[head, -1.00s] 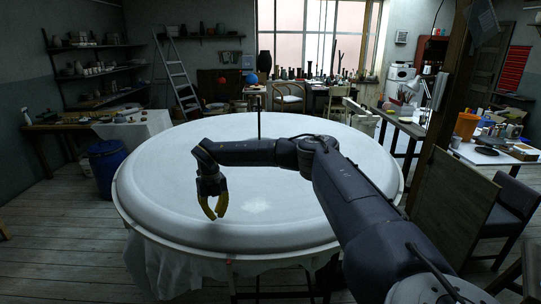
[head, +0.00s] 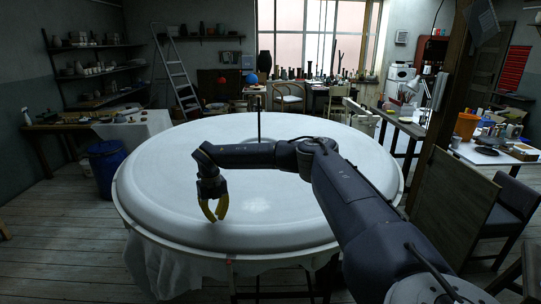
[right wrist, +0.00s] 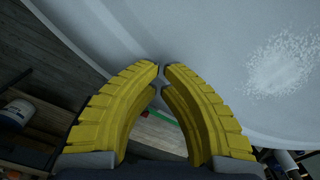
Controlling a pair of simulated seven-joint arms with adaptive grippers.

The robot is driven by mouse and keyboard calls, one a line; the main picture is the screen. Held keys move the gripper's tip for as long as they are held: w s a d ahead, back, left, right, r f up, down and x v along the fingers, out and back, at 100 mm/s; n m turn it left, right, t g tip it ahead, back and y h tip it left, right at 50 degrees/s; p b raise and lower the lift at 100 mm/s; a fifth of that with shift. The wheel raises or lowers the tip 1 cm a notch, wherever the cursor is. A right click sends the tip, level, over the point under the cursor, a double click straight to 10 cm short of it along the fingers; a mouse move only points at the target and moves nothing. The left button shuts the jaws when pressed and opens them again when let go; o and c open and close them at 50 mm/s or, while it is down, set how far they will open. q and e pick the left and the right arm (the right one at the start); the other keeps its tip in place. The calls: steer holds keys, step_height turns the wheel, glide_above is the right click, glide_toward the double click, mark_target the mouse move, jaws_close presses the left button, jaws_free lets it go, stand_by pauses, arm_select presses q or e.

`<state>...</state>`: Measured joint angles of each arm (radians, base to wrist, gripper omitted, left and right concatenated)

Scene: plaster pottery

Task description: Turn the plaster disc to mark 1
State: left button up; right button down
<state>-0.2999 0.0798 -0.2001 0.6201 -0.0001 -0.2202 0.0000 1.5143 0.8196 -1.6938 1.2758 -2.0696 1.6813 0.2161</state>
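The large round white plaster disc (head: 160,190) lies flat in the middle of the head view, with a raised rounded rim. A pale rough patch (head: 256,206) shows on its top, and the speckled patch also shows in the right wrist view (right wrist: 283,66). My right gripper (head: 214,219) points down over the near-left rim with yellow fingers. In the right wrist view, its fingertips (right wrist: 162,71) nearly meet with a thin gap and nothing visible between them. Whether they touch the plaster is unclear. A small red spot (head: 229,262) is below the front rim. My left gripper is out of view.
A thin dark upright rod (head: 259,122) rises near the disc's far middle. A blue barrel (head: 106,168) stands left of the disc. A brown wooden panel (head: 452,205) and chair stand at right. A stepladder (head: 176,70) and work tables line the back.

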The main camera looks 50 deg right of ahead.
mark_target(266, 225)
steer(key=shift+s+f, duration=0.1)
steer(key=shift+f, duration=1.35)
steer(key=shift+s+d+f, duration=0.2)
steer(key=shift+s+d, duration=0.5)
steer(key=shift+s, duration=0.3)
steer(key=shift+s+d, duration=0.7)
steer(key=shift+s, duration=0.2)
steer(key=shift+s+d, duration=0.65)
steer(key=shift+s, duration=0.3)
steer(key=shift+s+d, duration=0.7)
steer(key=shift+s, duration=0.2)
steer(key=shift+r, duration=0.1)
steer(key=shift+s+d, duration=1.75)
steer(key=shift+s+d+r, duration=0.2)
steer(key=shift+s+d, duration=1.05)
steer(key=shift+d, duration=0.1)
